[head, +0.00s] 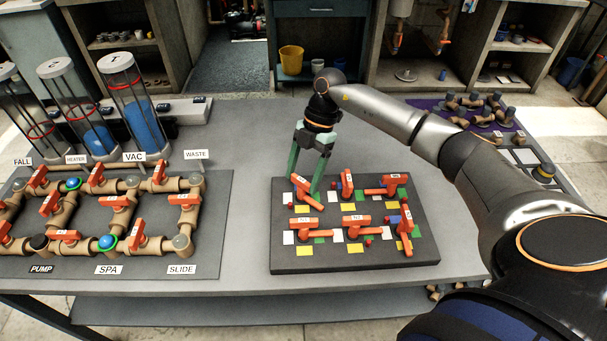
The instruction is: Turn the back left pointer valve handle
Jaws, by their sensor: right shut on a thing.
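The back left pointer valve handle (309,199) is orange and sits at the back left of a dark board of valves (350,262). It points diagonally, toward the front right. My right gripper (304,181) comes down on it from above, with its green fingers around the handle's back end. It is shut on the handle, and the fingertips partly hide that end. Other orange handles stand in two rows on the board, among them the back middle one (347,183) and the back right one (383,188). My left gripper is not in view.
A board of brown pipes with orange valves (205,262) stands at the left, with clear tubes (140,100) behind it. A purple mat with pipe fittings (510,125) lies at the right. The grey table (240,150) is bare between the boards.

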